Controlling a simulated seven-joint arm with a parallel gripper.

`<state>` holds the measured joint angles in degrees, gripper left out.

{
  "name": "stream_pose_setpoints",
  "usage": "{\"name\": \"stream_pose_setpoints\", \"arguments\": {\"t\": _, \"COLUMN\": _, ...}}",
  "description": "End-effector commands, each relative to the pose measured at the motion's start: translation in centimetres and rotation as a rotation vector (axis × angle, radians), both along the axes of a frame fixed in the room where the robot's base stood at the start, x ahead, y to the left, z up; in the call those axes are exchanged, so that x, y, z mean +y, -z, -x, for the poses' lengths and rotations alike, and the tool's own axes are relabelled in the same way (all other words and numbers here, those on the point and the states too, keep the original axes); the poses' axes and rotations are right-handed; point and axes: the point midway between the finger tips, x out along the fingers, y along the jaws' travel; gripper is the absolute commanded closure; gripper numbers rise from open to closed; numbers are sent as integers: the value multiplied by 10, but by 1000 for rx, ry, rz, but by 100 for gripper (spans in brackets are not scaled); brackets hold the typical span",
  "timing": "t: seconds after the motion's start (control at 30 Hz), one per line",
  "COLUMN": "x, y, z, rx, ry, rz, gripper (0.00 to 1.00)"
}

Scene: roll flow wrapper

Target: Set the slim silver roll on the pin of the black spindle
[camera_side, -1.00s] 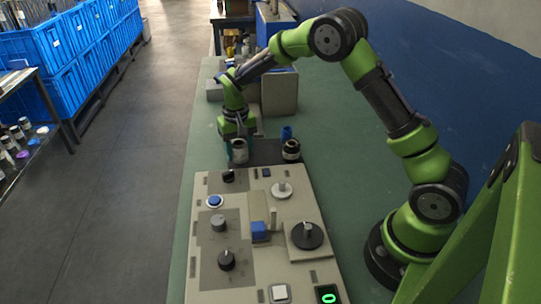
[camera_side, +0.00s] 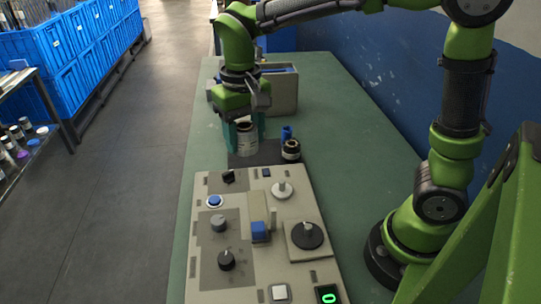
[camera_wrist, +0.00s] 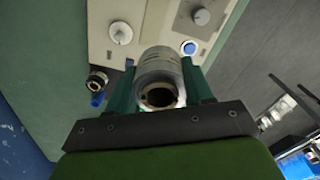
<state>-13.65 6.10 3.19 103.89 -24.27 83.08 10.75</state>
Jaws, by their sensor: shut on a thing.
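My gripper (camera_side: 247,137) is shut on a silver roll (camera_side: 246,143), with a teal finger on either side. In the wrist view the roll (camera_wrist: 158,68) sits between the fingers (camera_wrist: 160,88), its open bore facing the camera. The roll is upright over the dark mat at the panel's far end; I cannot tell how far above the mat it is. The black spindle (camera_side: 307,236), a black disc with a pale pin, stands bare at the panel's right side, nearer the side camera. It is not visible in the wrist view.
The panel (camera_side: 240,270) carries a white spindle (camera_side: 282,190), knobs and a blue block (camera_side: 260,231). A grey bin (camera_side: 283,92) stands behind. Green table is clear at right.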

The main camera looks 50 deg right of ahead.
Motion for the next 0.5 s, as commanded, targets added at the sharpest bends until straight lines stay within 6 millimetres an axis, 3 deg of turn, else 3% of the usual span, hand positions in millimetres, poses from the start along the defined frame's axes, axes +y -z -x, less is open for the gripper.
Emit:
{"name": "stream_pose_setpoints", "arguments": {"t": 0.03, "x": 7, "y": -1, "z": 27, "rx": -5, "ry": -4, "rz": 1, "gripper": 82}}
{"name": "stream_pose_setpoints", "arguments": {"t": 0.2, "x": 14, "y": 14, "z": 101, "rx": -5, "ry": 33, "rz": 1, "gripper": 82}}
{"name": "stream_pose_setpoints", "arguments": {"t": 0.33, "x": 8, "y": 32, "z": 138, "rx": -3, "ry": 86, "rz": 0, "gripper": 82}}
{"name": "stream_pose_setpoints", "arguments": {"t": 0.5, "x": 0, "y": 51, "z": 159, "rx": -1, "ry": 161, "rz": 0, "gripper": 82}}
